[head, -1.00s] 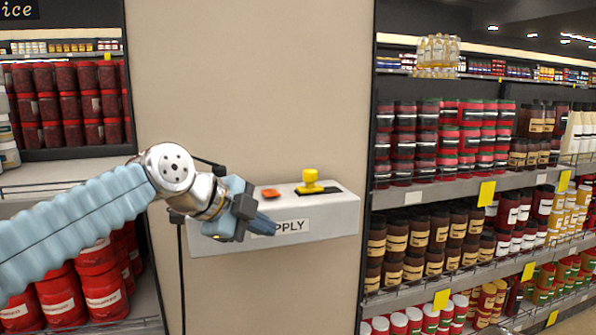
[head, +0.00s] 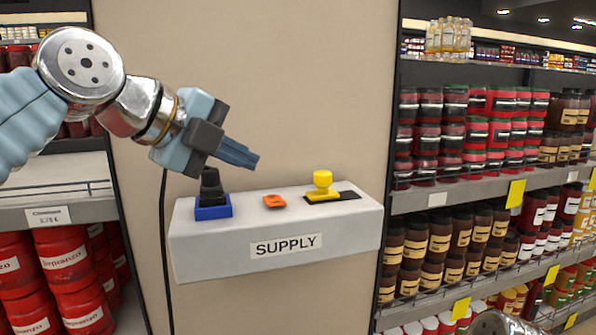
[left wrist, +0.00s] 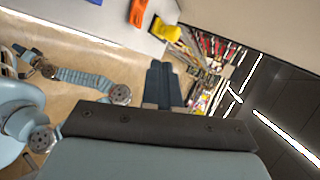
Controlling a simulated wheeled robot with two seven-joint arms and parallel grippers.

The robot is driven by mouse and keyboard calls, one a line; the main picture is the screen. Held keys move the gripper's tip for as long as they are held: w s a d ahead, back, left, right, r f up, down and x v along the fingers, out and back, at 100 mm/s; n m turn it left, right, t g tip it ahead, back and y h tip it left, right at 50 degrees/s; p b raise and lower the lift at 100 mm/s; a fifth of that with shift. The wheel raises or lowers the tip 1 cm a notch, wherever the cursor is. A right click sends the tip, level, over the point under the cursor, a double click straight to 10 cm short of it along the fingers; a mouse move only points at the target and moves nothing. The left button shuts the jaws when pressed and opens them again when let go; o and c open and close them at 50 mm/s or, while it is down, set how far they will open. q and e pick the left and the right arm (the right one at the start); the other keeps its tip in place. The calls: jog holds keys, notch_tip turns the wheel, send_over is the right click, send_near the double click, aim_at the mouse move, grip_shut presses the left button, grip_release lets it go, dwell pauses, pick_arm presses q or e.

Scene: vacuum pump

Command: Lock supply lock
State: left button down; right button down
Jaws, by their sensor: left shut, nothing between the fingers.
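A white box labelled SUPPLY (head: 340,238) is on the beige wall in the head view. On its top are a blue socket (head: 213,211) with a black plug (head: 211,183) standing in it, a small flat orange piece (head: 275,201), and a yellow knob (head: 323,180) beside a black strip (head: 347,195). My left gripper (head: 254,161) is shut and empty, above and apart from the orange piece. The left wrist view shows its fingertips (left wrist: 162,66), the orange piece (left wrist: 138,12) and the yellow knob (left wrist: 166,30). My right arm (left wrist: 85,79) shows small there; its jaws are unclear.
A black cable (head: 163,245) hangs down the wall left of the box. Shelves of red jars (head: 48,265) stand at the left, and shelves of dark jars (head: 440,240) at the right. The space above the yellow knob is clear.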

pick_arm(q)
send_near(316, 180)
jog(key=f, duration=0.2)
jog(key=d+f, duration=0.1)
jog(key=shift+w+f+p, duration=0.1)
jog(key=shift+w+p, duration=0.3)
jog(key=shift+w+d+p, duration=0.5)
jog(key=shift+w+d, duration=0.4)
jog(key=shift+d, duration=0.1)
jog(key=shift+w+d+f, duration=0.1)
jog(key=shift+w+d, duration=0.35)
jog(key=shift+w, duration=0.1)
pick_arm(e)
jog(key=shift+r, duration=1.05)
